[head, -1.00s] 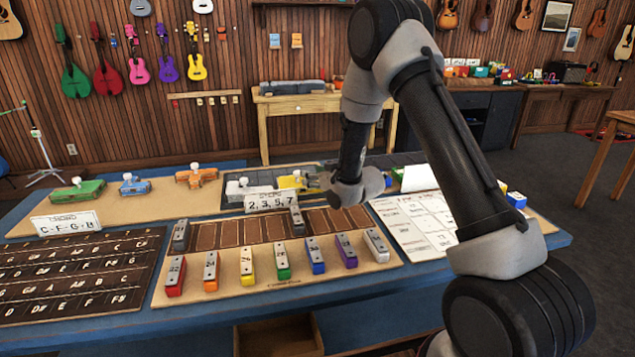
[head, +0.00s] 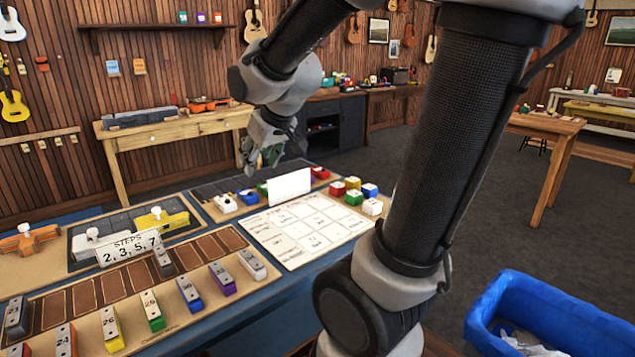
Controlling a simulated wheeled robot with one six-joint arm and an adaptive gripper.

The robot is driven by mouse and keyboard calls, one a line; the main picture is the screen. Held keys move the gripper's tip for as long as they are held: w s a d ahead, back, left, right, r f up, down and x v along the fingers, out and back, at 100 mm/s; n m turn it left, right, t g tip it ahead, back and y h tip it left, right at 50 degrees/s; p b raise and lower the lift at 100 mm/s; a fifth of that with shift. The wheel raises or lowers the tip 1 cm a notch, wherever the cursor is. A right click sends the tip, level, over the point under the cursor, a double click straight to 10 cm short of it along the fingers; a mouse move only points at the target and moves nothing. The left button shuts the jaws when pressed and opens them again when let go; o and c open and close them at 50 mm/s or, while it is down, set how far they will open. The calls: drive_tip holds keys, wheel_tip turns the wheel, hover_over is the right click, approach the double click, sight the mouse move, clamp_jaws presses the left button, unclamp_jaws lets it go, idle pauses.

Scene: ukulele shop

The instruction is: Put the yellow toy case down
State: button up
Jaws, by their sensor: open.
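The yellow toy case (head: 170,223), with a white knob on top, rests on the dark tray (head: 75,262) at the left. It sits beside a grey case (head: 84,240) with a white knob, behind the "STEPS 2, 3, 5, 7" card (head: 130,247). My gripper (head: 260,165) is open and looks empty. It is raised above the back of the table, up and to the right of the yellow case and apart from it.
An orange toy case (head: 28,240) lies left of the tray. Numbered coloured bars (head: 188,292) line the front board. A white grid sheet (head: 305,232), a blank upright card (head: 289,187) and several coloured blocks (head: 353,197) lie to the right. A blue bin (head: 490,305) stands at lower right.

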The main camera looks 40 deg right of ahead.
drive_tip(key=s+d+m+g, duration=0.1)
drive_tip(key=s+g, duration=0.2)
drive_tip(key=s, duration=1.6)
drive_tip(key=shift+s+r, duration=0.25)
